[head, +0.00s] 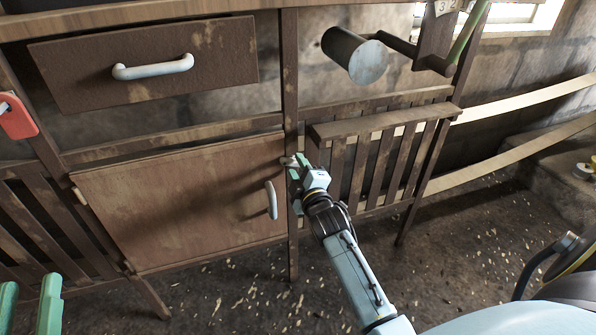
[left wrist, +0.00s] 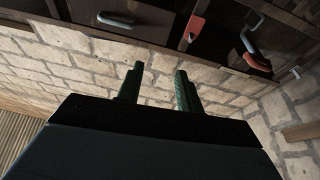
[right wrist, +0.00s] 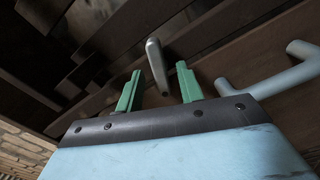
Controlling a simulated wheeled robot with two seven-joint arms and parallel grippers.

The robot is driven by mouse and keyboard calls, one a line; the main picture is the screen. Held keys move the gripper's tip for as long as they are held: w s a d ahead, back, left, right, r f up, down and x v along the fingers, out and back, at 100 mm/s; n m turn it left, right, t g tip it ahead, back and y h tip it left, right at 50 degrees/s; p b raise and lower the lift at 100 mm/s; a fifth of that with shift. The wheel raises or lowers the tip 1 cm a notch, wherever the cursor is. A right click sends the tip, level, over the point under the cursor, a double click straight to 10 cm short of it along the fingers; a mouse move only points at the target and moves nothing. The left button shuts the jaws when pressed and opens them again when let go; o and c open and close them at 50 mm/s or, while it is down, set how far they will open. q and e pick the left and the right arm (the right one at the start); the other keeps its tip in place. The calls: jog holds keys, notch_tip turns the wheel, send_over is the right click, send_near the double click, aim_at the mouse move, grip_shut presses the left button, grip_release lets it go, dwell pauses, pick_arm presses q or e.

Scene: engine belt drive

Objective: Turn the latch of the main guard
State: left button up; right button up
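A brown door panel (head: 190,200), which appears to be the main guard, is shut and has a pale upright handle (head: 271,200) at its right side. A grey latch bar (right wrist: 157,66) shows between the fingertips in the right wrist view; in the head view my gripper mostly hides it at the post. My right gripper (head: 295,164) is by that post at the door's upper right corner. Its green fingers (right wrist: 158,88) are open, one on each side of the latch, with visible gaps. My left gripper (head: 30,295) is open and empty at the lower left, away from the door.
A drawer (head: 150,65) with a pale handle is above the door. A slatted panel (head: 380,150) stands right of the post, below a grey cylinder (head: 355,55). A red tag (head: 18,118) hangs at the left. The littered floor in front is clear.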

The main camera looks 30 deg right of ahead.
jog(key=shift+w, duration=0.1)
grip_shut()
dwell(0.3)
